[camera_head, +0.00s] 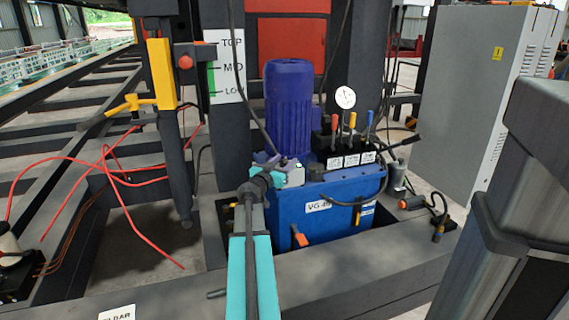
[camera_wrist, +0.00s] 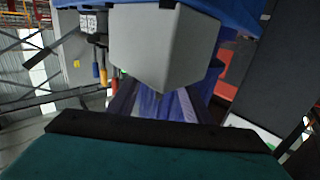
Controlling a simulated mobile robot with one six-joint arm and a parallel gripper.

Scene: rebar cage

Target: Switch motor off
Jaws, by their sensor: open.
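The motor (camera_head: 290,95) is a dark blue ribbed cylinder standing upright on the blue power unit (camera_head: 325,208). My gripper (camera_head: 280,168) is open at the front of the unit, low beside the motor's base. In the wrist view, which looks upside down, a pale grey box (camera_wrist: 160,45) fills the upper middle, close to the camera. Blue motor surface (camera_wrist: 150,104) shows below it. Two dark strips there look like my fingers, apart. I cannot tell whether they touch anything. No switch is clearly readable; the far side of the grey box is hidden.
Red, yellow and blue levers (camera_head: 352,122) and a round gauge (camera_head: 345,97) stand right of the motor. A dark post with a TOP/MID/LO label (camera_head: 227,65) is close on the left. A grey cabinet (camera_head: 475,95) stands at right. Red cables (camera_head: 115,185) lie on the left.

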